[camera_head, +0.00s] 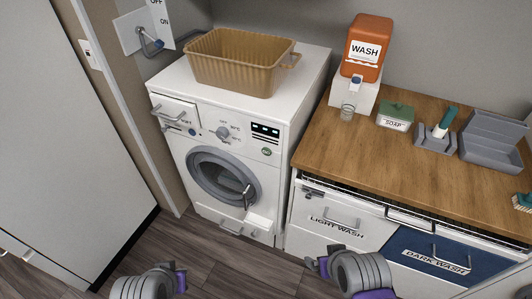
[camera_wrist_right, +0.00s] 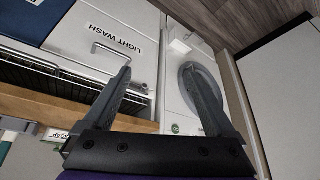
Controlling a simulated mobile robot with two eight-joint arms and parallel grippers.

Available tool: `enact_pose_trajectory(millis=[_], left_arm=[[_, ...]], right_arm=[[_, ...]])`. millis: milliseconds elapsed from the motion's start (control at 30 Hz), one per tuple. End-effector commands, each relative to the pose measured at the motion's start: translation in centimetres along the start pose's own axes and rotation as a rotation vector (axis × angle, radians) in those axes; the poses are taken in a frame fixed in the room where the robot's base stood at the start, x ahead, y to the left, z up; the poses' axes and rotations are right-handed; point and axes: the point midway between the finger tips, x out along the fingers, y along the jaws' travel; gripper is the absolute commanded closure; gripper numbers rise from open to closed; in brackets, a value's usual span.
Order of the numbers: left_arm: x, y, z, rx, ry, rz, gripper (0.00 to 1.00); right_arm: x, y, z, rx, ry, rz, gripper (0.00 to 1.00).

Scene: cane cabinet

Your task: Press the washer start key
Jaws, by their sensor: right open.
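The white washer (camera_head: 288,98) stands at the left of the counter, with its round door (camera_head: 213,176) shut. On its front panel, right of the dial (camera_head: 222,134) and below a small lit display (camera_head: 266,132), is a round green key (camera_head: 266,152), apparently the start key. The green key also shows small in the right wrist view (camera_wrist_right: 176,128). My right gripper (camera_head: 318,264) is low in front of the light-wash drawer, apart from the washer. In its wrist view the fingers (camera_wrist_right: 157,70) are spread and empty. My left gripper (camera_head: 180,270) is at the bottom; its jaw gap is unclear.
A tan basket (camera_head: 238,77) stands on the washer. The wooden counter (camera_head: 350,158) holds an orange wash dispenser (camera_head: 368,62), a soap box (camera_head: 395,117) and grey trays (camera_head: 490,140). Below are light-wash (camera_head: 335,232) and dark-wash (camera_head: 440,258) drawers. A wall switch (camera_head: 145,38) is at upper left.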

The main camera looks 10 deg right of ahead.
Motion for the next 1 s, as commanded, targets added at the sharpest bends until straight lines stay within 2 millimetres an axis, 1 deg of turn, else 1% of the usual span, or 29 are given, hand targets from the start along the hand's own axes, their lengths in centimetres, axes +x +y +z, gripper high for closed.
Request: enact_pose_trajectory(millis=[33,167,200,267,300,367,400,467,500,1000], left_arm=[[0.0,0.0,0.0,0.0,0.0,0.0,1.0],[0.0,0.0,0.0,0.0,0.0,0.0,1.0],[0.0,0.0,0.0,0.0,0.0,0.0,1.0],[0.0,0.0,0.0,0.0,0.0,0.0,1.0],[0.0,0.0,0.0,0.0,0.0,0.0,1.0],[0.0,0.0,0.0,0.0,0.0,0.0,1.0],[0.0,0.0,0.0,0.0,0.0,0.0,1.0],[0.0,0.0,0.0,0.0,0.0,0.0,1.0],[0.0,0.0,0.0,0.0,0.0,0.0,1.0],[0.0,0.0,0.0,0.0,0.0,0.0,1.0]], right_arm=[[0.0,0.0,0.0,0.0,0.0,0.0,0.19],[0.0,0.0,0.0,0.0,0.0,0.0,0.43],[0.0,0.0,0.0,0.0,0.0,0.0,0.5],[0.0,0.0,0.0,0.0,0.0,0.0,0.61],[0.0,0.0,0.0,0.0,0.0,0.0,0.68],[0.0,0.0,0.0,0.0,0.0,0.0,0.79],[0.0,0.0,0.0,0.0,0.0,0.0,0.86],[0.0,0.0,0.0,0.0,0.0,0.0,0.97],[0.0,0.0,0.0,0.0,0.0,0.0,1.0],[0.0,0.0,0.0,0.0,0.0,0.0,1.0]])
